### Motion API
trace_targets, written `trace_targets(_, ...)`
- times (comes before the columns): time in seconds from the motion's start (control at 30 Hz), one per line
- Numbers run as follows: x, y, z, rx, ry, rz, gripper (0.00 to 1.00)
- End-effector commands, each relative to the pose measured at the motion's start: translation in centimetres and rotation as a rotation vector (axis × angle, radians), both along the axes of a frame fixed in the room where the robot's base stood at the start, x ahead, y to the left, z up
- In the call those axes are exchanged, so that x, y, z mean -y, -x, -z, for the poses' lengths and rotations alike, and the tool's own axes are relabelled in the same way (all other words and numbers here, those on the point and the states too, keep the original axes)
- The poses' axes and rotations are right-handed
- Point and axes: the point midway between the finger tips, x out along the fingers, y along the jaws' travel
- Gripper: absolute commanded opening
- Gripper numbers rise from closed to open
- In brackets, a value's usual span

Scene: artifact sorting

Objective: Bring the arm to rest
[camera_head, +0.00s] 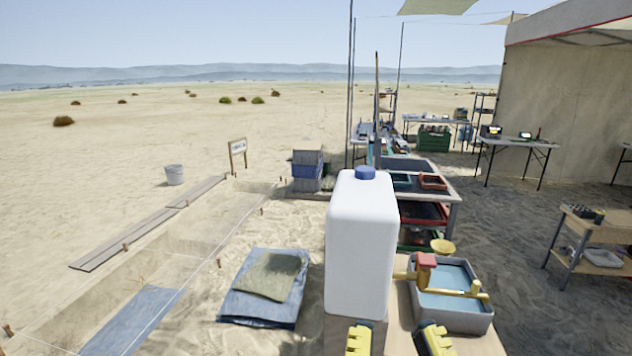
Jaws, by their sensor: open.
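My gripper (397,338) shows at the bottom edge, right of centre. Its two yellow-and-dark fingers are spread apart, with bare bench top between them and nothing held. The rest of my arm is out of the picture. A tall white jug (361,245) with a blue cap stands upright just beyond the left finger. I cannot tell how wide the gap between finger and jug is.
A grey basin (465,321) of water with a yellow-and-red fitting sits on the wooden bench (401,318) at right. Tray racks (449,205) stand behind the jug. Folded tarps (262,308) and a trench lie left. Open sand (90,180) spreads beyond.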

Motion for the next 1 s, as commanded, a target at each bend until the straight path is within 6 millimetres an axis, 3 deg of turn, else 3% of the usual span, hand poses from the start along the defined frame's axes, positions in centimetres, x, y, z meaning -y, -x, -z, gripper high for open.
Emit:
trace_targets(0.03,0.0,0.0,-3.4,-0.001,-0.001,0.0,0.37)
trace_targets(0.17,0.0,-0.1,-8.2,-0.001,-0.002,-0.001,0.37)
trace_targets(0.6,0.0,-0.1,-27.5,-0.003,-0.008,-0.003,0.37)
trace_targets(0.7,0.1,-0.1,-31.2,-0.003,-0.009,-0.004,0.37)
trace_targets(0.83,0.1,-0.2,-33.8,-0.004,-0.01,-0.004,0.37)
trace_targets(1.0,0.1,-0.2,-34.1,-0.004,-0.011,-0.004,0.37)
